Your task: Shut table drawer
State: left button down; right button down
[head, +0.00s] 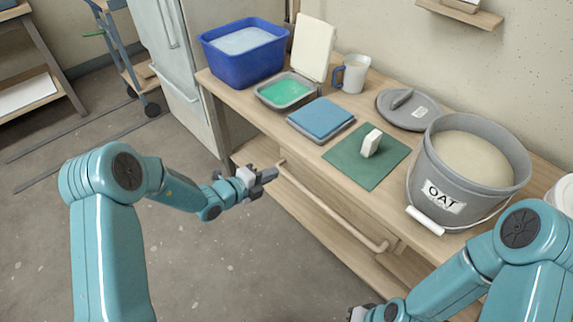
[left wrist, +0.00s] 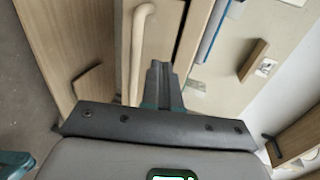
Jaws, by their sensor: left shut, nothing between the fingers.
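The wooden table (head: 227,92) has a drawer (head: 322,190) in its front, with a long pale bar handle (head: 330,208). The handle also shows in the left wrist view (left wrist: 138,50), running upward just left of my fingers. How far the drawer stands out from the table is hard to tell. My left gripper (head: 268,175) is shut and empty, near the handle's left end; its closed fingers show in the left wrist view (left wrist: 160,80). I cannot tell whether they touch the drawer. My right gripper (head: 360,313) is mostly cut off at the bottom edge of the head view.
On the table stand a blue tub (head: 243,55), a green-filled tray (head: 287,91), a blue slab (head: 321,118), a green mat (head: 365,172) with a white block, a mug (head: 353,75), a grey lid (head: 405,110) and an OAT bucket (head: 443,190). Floor in front is clear.

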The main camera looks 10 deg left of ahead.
aim_at(293, 159)
pick_arm(q)
jog(key=x, duration=0.4)
jog(key=b+x, duration=0.1)
jog(key=x, duration=0.1)
jog(key=shift+w+r, duration=0.1)
jog(key=shift+r, duration=0.25)
jog(key=shift+w+d, duration=0.25)
jog(key=shift+w, duration=0.15)
jog(key=shift+r, duration=0.1)
pick_arm(e)
jog(key=shift+d+f, duration=0.15)
jog(key=shift+f, duration=0.5)
pick_arm(q)
jog(key=shift+d, duration=0.1)
jog(key=shift+w+d, duration=0.5)
jog(key=shift+w, duration=0.25)
jog(key=shift+w+d+r, duration=0.1)
jog(key=shift+r, duration=0.15)
pick_arm(e)
jog(key=shift+w+d+r, duration=0.15)
jog(key=shift+w+d, duration=0.1)
jog(key=shift+w, duration=0.1)
